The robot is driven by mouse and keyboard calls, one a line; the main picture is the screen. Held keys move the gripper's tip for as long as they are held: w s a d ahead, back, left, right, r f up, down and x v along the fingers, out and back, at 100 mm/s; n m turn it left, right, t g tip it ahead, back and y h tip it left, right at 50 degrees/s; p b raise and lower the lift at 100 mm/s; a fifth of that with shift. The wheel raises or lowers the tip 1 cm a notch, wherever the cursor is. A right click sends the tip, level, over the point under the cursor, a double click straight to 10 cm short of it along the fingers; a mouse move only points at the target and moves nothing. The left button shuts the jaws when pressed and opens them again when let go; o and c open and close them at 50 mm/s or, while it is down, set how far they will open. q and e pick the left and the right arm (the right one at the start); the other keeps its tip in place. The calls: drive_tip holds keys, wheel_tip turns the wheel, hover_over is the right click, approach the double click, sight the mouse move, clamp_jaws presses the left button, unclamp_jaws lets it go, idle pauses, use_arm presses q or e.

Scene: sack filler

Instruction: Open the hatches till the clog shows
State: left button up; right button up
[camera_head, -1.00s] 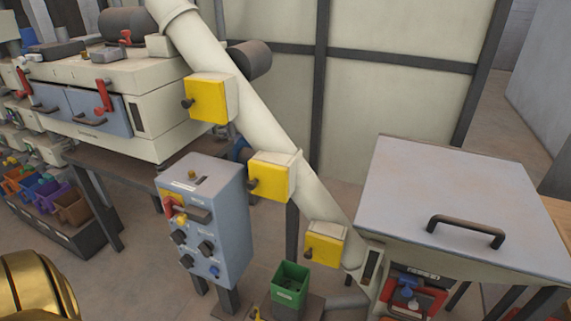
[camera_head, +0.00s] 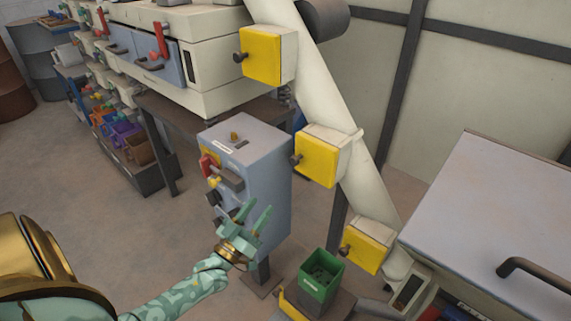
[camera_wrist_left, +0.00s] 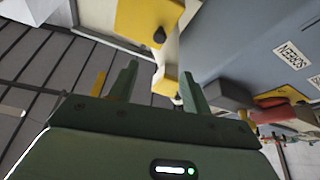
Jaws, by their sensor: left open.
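Three yellow hatches with dark knobs sit along a slanted cream pipe (camera_head: 335,95) in the head view: the upper hatch (camera_head: 262,56), the middle hatch (camera_head: 317,160) and the lower hatch (camera_head: 362,252). All three look shut. No clog shows. My left gripper (camera_head: 250,215) is open and empty, in front of the grey-blue control box (camera_head: 262,185), left of and below the middle hatch. In the left wrist view, the open fingers (camera_wrist_left: 160,85) point towards a yellow hatch (camera_wrist_left: 142,22) and another yellow hatch (camera_wrist_left: 166,82), apart from both. My right gripper is not in view.
The control box stands just behind my left gripper, with levers and knobs on its face. A large lidded hopper (camera_head: 495,215) is at the right. Open floor lies at the left.

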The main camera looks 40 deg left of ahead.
sight(292, 163)
use_arm(q)
drive_tip(key=b+x, duration=0.2)
drive_tip(key=x, duration=1.3)
drive_tip(key=shift+w+d, duration=0.1)
drive_tip(key=shift+w, duration=0.25)
clamp_jaws()
